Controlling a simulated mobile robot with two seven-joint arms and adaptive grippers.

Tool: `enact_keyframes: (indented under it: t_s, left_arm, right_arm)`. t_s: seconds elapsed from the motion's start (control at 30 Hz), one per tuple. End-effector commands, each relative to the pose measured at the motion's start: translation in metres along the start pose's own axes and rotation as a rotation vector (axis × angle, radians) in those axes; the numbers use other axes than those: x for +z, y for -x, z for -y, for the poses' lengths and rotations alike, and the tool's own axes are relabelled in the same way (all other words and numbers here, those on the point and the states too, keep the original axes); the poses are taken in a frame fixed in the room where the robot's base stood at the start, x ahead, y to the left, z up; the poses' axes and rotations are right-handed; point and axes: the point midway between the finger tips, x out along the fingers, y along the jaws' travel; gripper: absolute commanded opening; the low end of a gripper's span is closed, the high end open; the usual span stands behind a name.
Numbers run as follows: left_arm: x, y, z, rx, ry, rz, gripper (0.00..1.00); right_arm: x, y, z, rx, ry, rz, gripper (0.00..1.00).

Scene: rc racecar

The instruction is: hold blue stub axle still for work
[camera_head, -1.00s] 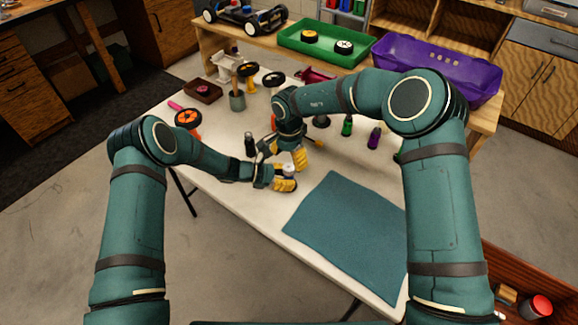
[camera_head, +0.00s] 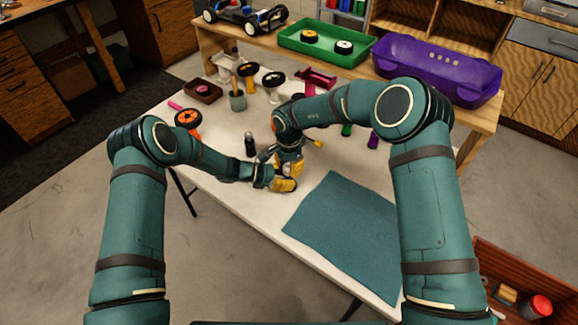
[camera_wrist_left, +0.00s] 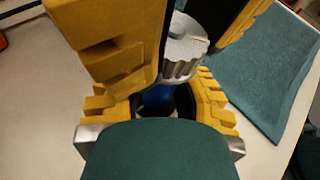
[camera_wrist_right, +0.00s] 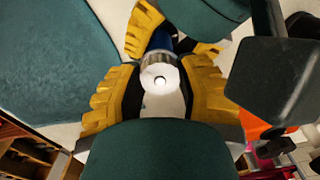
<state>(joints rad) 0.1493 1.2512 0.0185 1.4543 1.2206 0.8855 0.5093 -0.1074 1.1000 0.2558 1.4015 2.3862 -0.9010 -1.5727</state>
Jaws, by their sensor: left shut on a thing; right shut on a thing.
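The blue stub axle (camera_wrist_left: 158,98) shows as a small blue part between the yellow fingers of my left gripper (camera_wrist_left: 165,100). It also shows in the right wrist view (camera_wrist_right: 160,40). A grey ribbed cap (camera_wrist_left: 186,48) sits at its end, with a bright round centre in the right wrist view (camera_wrist_right: 158,75). My right gripper (camera_wrist_right: 160,92) has its fingers around this cap. In the head view my left gripper (camera_head: 284,184) and right gripper (camera_head: 290,163) meet above the white table (camera_head: 225,165) and hide the axle.
A teal mat (camera_head: 345,230) lies right of the grippers. A dark bottle (camera_head: 249,146) stands just left of them. Wheels, a grey cup (camera_head: 238,102) and small coloured parts stand farther back.

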Motion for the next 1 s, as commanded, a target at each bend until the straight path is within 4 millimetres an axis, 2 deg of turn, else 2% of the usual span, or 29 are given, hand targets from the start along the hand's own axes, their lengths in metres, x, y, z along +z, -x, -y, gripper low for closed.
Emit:
enact_keyframes:
  t_s: [0.27, 0.47, 1.0]
  left_arm:
    - [-0.0005, 0.0000, 0.0002, 0.000, 0.001, -0.001, 0.00]
    - [-0.0005, 0.0000, 0.0002, 0.000, 0.001, -0.001, 0.00]
    - [-0.0004, 0.0000, 0.0002, 0.000, 0.001, -0.001, 0.00]
  right_arm:
    - [-0.0001, -0.0001, -0.0002, 0.000, -0.026, 0.001, 0.00]
    - [-0.0002, -0.0004, -0.0005, 0.001, -0.120, 0.002, 0.00]
    - [0.0002, -0.0008, -0.0005, 0.002, -0.602, 0.001, 0.00]
